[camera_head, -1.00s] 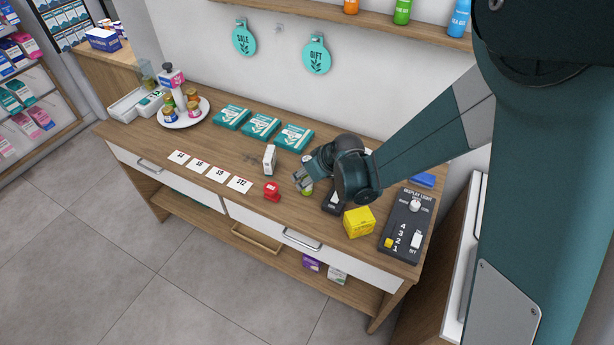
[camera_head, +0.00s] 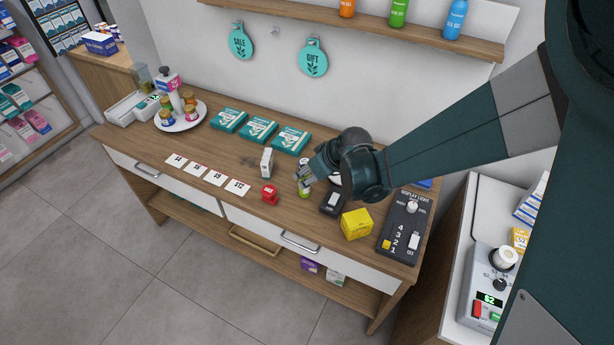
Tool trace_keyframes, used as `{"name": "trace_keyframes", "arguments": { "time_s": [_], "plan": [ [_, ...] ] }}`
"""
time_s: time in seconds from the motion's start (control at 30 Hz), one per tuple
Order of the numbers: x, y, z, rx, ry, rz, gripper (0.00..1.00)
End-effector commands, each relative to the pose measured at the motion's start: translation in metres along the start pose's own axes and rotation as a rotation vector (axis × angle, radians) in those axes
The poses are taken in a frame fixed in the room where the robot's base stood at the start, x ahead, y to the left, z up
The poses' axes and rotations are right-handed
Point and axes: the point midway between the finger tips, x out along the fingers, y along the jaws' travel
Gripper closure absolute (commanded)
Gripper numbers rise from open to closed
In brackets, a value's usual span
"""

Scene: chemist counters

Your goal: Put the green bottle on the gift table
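A green bottle (camera_head: 398,12) stands on the wall shelf between an orange and a blue bottle. A small item with a green lower part (camera_head: 304,194) is on the wooden table (camera_head: 228,157), right at my gripper's fingertips. My gripper (camera_head: 307,182) points down and left over the table, and its fingers partly cover this small item. I cannot tell whether they hold it. A teal round tag marked GIFT (camera_head: 313,58) hangs on the wall above the table; another tag marked SALE (camera_head: 241,42) hangs to its left.
Close to my gripper are a white box (camera_head: 267,161), a red item (camera_head: 269,194), a black device (camera_head: 332,203) and a yellow box (camera_head: 356,224). A dark switch panel (camera_head: 401,230) lies at the right. Price cards, teal boxes and a round white tray (camera_head: 198,120) lie left.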

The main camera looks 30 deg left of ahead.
Motion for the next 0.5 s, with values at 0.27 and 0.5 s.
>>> {"name": "trace_keyframes", "arguments": {
  "time_s": [0.27,0.5],
  "plan": [
    [-0.029,0.001,0.000,0.002,0.000,0.000,0.61],
    [-0.052,0.000,0.000,0.001,0.000,0.000,0.61]
  ]
}}
